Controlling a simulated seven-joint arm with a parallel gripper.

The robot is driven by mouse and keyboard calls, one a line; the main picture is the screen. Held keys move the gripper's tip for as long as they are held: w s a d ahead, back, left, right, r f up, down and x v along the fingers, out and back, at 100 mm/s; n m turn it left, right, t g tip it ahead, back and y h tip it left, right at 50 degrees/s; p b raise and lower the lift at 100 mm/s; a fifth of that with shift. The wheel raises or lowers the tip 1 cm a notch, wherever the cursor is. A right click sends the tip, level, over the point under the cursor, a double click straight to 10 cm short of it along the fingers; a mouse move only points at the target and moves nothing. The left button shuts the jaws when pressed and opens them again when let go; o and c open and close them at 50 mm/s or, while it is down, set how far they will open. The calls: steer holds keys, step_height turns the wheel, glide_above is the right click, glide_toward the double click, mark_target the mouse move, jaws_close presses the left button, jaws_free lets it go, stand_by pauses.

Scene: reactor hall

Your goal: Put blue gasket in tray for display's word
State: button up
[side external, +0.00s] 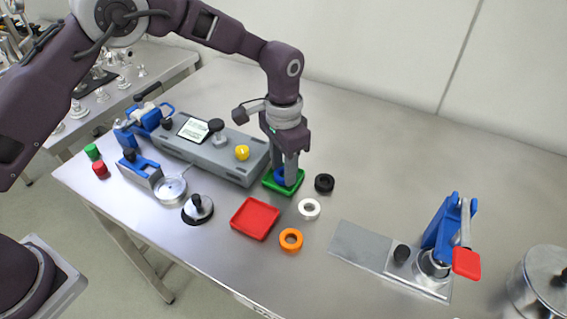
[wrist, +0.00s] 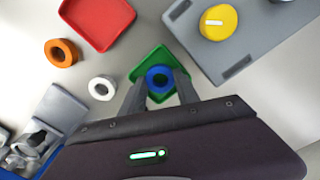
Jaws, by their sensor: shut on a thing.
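The blue gasket (wrist: 160,78) is a ring between my gripper's fingers, over the green tray (wrist: 146,62). My gripper (side external: 289,178) points down at the green tray (side external: 271,184) and is shut on the blue gasket (side external: 279,177). The gasket is low, within the tray's outline; I cannot tell whether it touches the tray floor. The red tray (side external: 255,218) is empty and lies in front of the green one. The display (side external: 193,129) sits on the grey console (side external: 225,158); its word is too small to read.
A yellow knob (side external: 242,152) stands on the console beside my gripper. A blue toggle press (side external: 440,240) stands at the right. The table behind the rings is clear.

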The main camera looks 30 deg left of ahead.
steer(key=o, duration=1)
steer(key=s+a+r+n+t, duration=0.1)
steer(key=s+a+r, duration=0.1)
steer(key=r, duration=0.8)
steer(key=s+a+r, duration=0.1)
steer(key=a+r, duration=0.1)
steer(key=r, duration=0.8)
steer(key=s+a+r+n+t, duration=0.2)
steer(key=s+a+r, duration=0.45)
steer(key=s, duration=0.25)
steer(key=s+a+f+n+t, duration=0.1)
steer(key=s+a, duration=0.1)
steer(key=s, duration=0.4)
steer(key=s+a+f+n, duration=0.1)
steer(key=s+a+f, duration=0.1)
steer(key=s, duration=0.4)
steer(key=s+a+f+t, duration=0.1)
steer(key=s+a+f, duration=0.1)
steer(key=s, duration=0.4)
steer(key=shift+s+a+n+t, duration=0.2)
steer(key=shift+a+n+t, duration=0.1)
steer(key=shift+a+n, duration=0.15)
